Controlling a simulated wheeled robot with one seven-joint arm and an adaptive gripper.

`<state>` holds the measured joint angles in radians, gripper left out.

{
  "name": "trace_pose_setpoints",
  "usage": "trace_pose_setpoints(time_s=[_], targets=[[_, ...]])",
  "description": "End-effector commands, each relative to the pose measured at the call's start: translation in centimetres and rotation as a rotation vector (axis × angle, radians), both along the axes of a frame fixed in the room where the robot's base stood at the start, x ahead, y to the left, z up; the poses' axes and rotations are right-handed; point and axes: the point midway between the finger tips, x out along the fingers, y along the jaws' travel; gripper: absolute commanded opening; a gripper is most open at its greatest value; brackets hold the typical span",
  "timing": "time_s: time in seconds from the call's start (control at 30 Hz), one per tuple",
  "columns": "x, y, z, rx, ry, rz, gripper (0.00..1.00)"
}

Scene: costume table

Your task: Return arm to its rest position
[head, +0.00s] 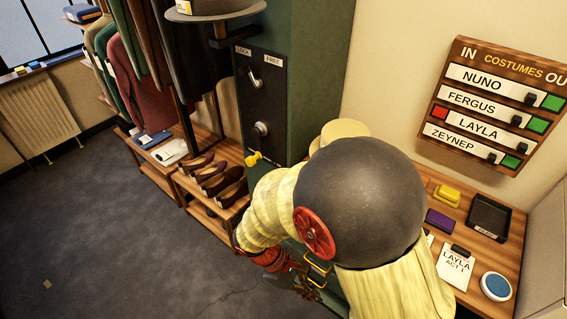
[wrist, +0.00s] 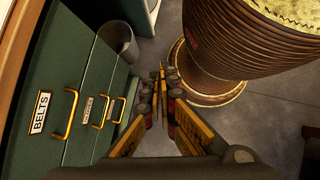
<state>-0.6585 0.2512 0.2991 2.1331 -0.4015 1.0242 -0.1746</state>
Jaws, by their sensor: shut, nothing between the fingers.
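My gripper (wrist: 164,76) shows in the wrist view with its two fingers close together, shut and empty. It hangs over the floor, to the right of a green drawer unit (wrist: 40,155) with brass handles; one drawer is labelled BELTS. The fingers appear apart from the drawer fronts. In the head view my cream-coloured arm, with a large dark round joint and a red wheel, is bent across the middle. It hides part of the desk and the drawers, and the gripper's fingers are hard to make out there.
A wooden desk (head: 512,233) at right holds a dark tray (head: 489,217), a clipboard (head: 455,267) and a blue round pad (head: 496,286). A green locker (head: 307,75) and shoe rack (head: 190,186) stand behind my arm. A grey bin (wrist: 119,40) stands beyond the drawers.

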Motion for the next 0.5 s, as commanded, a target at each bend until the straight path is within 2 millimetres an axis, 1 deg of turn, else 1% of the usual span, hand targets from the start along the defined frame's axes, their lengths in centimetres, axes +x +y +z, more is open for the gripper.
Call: trace_pose_setpoints(time_s=[0.03, 0.2, 0.37, 0.5], targets=[[0.0, -0.2, 1.6, 0.048, -0.049, -0.080, 0.00], [-0.3, -0.5, 6.1, 0.200, -0.197, -0.338, 0.00], [-0.6, -1.4, 10.3, 0.337, -0.327, -0.549, 0.00], [-0.9, -2.5, 14.0, 0.451, -0.437, -0.696, 0.00]])
